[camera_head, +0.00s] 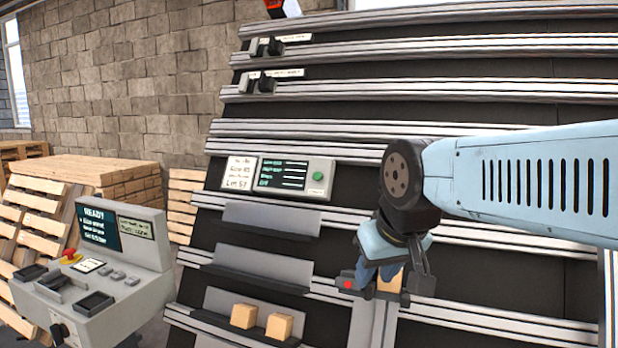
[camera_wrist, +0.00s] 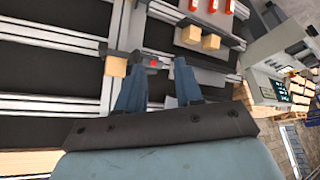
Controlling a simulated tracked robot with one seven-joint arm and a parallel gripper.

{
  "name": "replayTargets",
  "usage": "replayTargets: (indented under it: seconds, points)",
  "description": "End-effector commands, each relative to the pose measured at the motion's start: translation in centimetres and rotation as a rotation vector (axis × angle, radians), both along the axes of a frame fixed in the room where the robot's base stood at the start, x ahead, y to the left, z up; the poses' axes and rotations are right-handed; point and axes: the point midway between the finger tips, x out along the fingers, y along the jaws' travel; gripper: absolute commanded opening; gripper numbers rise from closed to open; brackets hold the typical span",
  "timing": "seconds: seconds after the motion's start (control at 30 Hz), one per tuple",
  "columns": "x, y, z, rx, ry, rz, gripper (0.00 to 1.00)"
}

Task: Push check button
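A panel (camera_head: 323,174) on the sloped rack has a white label, a dark screen with green text and a round green button (camera_head: 318,176). My gripper (camera_head: 378,284) is lower and to the right of that panel, in front of the rack. In the wrist view its two blue fingers (camera_wrist: 157,70) are apart with nothing gripped. A small dark unit with a red spot (camera_head: 348,285) is at the fingers; the red spot (camera_wrist: 154,62) shows between the fingertips in the wrist view. I cannot tell whether the fingers touch it. No readable label marks either as the check button.
A wooden block (camera_wrist: 116,67) is beside the red-spotted unit. Two more blocks (camera_head: 243,316) (camera_head: 278,326) sit on a lower rack ledge. A grey console (camera_head: 105,270) with a READY screen and red knob stands left. Pallets (camera_head: 90,178) are behind it.

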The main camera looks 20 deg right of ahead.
Motion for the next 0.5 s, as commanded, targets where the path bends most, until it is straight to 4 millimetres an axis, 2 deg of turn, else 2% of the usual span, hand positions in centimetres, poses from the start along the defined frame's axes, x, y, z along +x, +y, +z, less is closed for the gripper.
replayTargets:
  seconds: [0.03,0.33,0.5]
  points:
    - [0.00,0.00,0.00,0.000,0.000,0.000,0.31]
    - [0.00,0.00,0.00,0.000,0.000,0.000,0.02]
    - [0.00,0.00,0.00,0.000,0.000,0.000,0.00]
